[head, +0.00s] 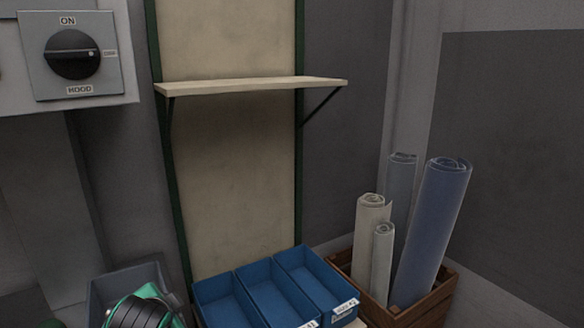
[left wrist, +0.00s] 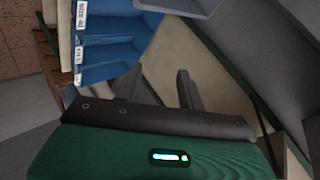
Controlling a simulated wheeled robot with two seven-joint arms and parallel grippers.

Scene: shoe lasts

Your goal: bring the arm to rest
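My left gripper (left wrist: 187,90) shows in the left wrist view as dark grey fingers beyond the dark plate and green housing of my wrist. No held object is visible at the fingers. In the head view a green and black part of my left arm shows at the bottom left, in front of a grey bin (head: 103,290); the fingers are not clear there. My right gripper is in neither view.
Three blue bins (head: 272,292) stand at the bottom centre; blue bins also show in the left wrist view (left wrist: 110,50). A wooden crate (head: 431,306) holds several rolls at the right. A pale shelf (head: 250,86) juts out above. A switch box (head: 77,52) is at the upper left.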

